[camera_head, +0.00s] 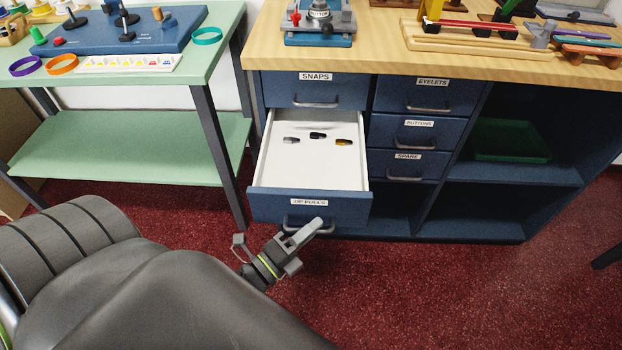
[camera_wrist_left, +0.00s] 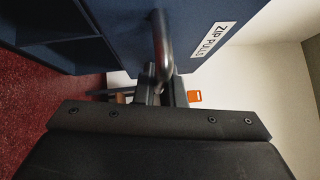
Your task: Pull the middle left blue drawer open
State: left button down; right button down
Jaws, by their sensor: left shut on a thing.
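The blue drawer (camera_head: 265,205) labelled "ZIP PULLS" (camera_head: 309,202) stands far out of the left column of the counter, below the "SNAPS" drawer. Its white inside holds a few small zip pulls (camera_head: 317,136). Its grey bar handle (camera_head: 292,222) is on the front. My left gripper (camera_head: 303,230) is at that handle, shut on it. In the left wrist view the handle (camera_wrist_left: 162,45) runs down between the fingers, which are partly hidden by the gripper body. My right gripper is not in view.
The "SNAPS" drawer (camera_head: 310,92) above is shut. The "EYELETS" (camera_head: 422,97), "BUTTONS" (camera_head: 416,133) and "SPARE" (camera_head: 405,167) drawers on the right are shut. A green table (camera_head: 130,135) stands to the left. Red floor (camera_head: 450,290) is clear in front.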

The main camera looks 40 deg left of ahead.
pick_arm(q)
jog(key=c, duration=1.5)
grip_release()
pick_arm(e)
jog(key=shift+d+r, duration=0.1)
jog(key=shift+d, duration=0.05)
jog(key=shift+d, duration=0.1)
